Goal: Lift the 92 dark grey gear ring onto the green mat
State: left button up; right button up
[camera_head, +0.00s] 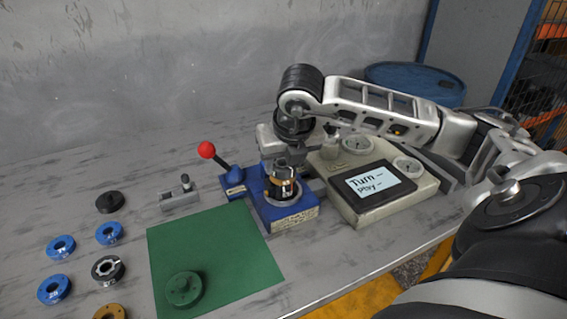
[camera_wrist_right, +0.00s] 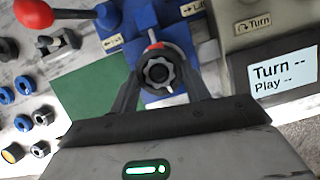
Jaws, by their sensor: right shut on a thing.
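A dark grey, gear-toothed ring (camera_wrist_right: 158,61) sits between the fingertips of my right gripper in the wrist view. My right gripper (camera_head: 284,172) is shut on it, over the blue fixture (camera_head: 292,216). A copper-coloured part shows just below the fingers in the head view. I cannot tell whether the ring still touches the fixture, and no number is readable on it. The green mat (camera_head: 215,247) lies to the left of the fixture, with a green disc (camera_head: 184,289) on its near part. My left gripper is not in view.
A red-knobbed lever (camera_head: 206,150) stands behind the mat. A grey tester with a screen (camera_head: 371,183) is right of the fixture. Blue rings (camera_head: 61,247), a black disc (camera_head: 109,202) and a dark ring with a pale face (camera_head: 108,268) lie at left. The mat's far part is bare.

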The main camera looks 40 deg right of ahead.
jog(key=shift+r, duration=0.5)
notch_tip(320, 180, up, 2)
jog(key=shift+r+b, duration=0.25)
jog(key=shift+b, duration=0.05)
pick_arm(q)
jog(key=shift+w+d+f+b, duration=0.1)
jog(key=shift+b, duration=0.45)
pick_arm(e)
jog(key=s+a+r, duration=0.3)
jog(key=s+r, duration=0.6)
jog(key=s, duration=0.4)
jog(key=shift+s+a+r, duration=0.3)
jog(key=shift+r, duration=0.1)
pick_arm(q)
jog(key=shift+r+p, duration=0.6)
jog(key=shift+p, duration=0.25)
pick_arm(e)
jog(key=shift+r, duration=0.7)
